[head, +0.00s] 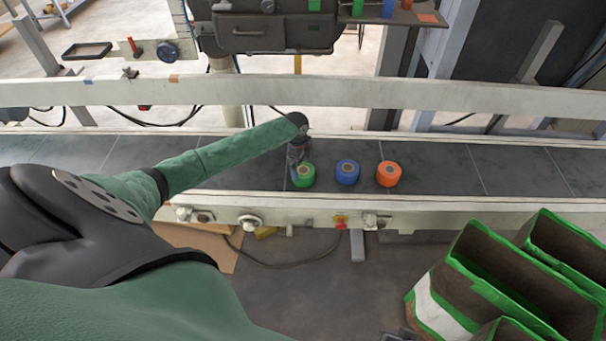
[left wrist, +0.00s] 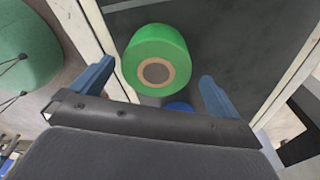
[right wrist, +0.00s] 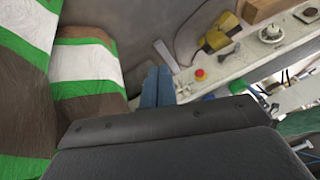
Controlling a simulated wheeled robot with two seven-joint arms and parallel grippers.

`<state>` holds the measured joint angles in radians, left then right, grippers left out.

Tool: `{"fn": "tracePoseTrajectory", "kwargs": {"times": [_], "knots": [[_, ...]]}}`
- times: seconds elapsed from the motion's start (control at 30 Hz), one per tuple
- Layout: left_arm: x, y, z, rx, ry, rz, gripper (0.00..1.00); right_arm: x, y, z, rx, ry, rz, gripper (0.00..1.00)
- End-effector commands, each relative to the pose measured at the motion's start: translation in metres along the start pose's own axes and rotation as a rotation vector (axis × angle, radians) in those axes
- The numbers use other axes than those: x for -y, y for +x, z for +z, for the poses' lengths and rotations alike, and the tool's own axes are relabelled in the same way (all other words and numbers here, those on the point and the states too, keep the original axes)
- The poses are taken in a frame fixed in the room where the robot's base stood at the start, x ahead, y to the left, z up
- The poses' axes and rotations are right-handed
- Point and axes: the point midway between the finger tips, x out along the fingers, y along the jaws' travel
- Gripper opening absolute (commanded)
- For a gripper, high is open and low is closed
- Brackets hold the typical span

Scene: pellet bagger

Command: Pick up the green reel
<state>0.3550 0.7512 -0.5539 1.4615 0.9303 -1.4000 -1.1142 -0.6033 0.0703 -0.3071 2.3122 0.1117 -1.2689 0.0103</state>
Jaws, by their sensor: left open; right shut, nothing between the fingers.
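The green reel (head: 304,174) sits on the dark conveyor belt, leftmost of a row of three reels. My left gripper (head: 298,160) is over it at its left side in the head view, hiding part of it. In the left wrist view the green reel (left wrist: 157,60) shows its brown core and lies between and beyond the open blue fingers (left wrist: 155,90); I see no grip on it. My right gripper (right wrist: 157,87) is shut and empty in the right wrist view, away from the belt; I do not make it out in the head view.
A blue reel (head: 347,172) and an orange reel (head: 389,174) stand to the right of the green one. Pale rails (head: 480,207) edge the belt. The belt right of the orange reel is clear.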

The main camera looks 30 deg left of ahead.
Motion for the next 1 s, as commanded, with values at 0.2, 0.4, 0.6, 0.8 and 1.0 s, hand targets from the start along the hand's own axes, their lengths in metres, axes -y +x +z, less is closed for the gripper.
{"fn": "tracePoseTrajectory", "kwargs": {"times": [0.2, 0.4, 0.6, 0.8, 1.0], "knots": [[-0.004, 0.030, -0.001, -0.001, -0.001, 0.002, 1.00, 0.003, -0.021, -0.005, 0.017, -0.002, 0.001, 0.00], [-0.003, 0.041, -0.001, 0.000, -0.001, 0.001, 1.00, 0.002, -0.022, -0.005, 0.023, -0.002, 0.003, 0.00], [-0.003, 0.041, -0.001, 0.000, 0.000, 0.001, 0.86, 0.002, -0.022, -0.005, 0.022, -0.002, 0.003, 0.00], [-0.003, 0.041, -0.001, 0.000, 0.000, 0.000, 0.52, 0.003, -0.022, -0.005, 0.023, -0.002, 0.002, 0.00], [-0.003, 0.040, -0.001, 0.000, 0.000, 0.000, 0.52, 0.003, -0.022, -0.004, 0.023, -0.002, 0.002, 0.00]]}}
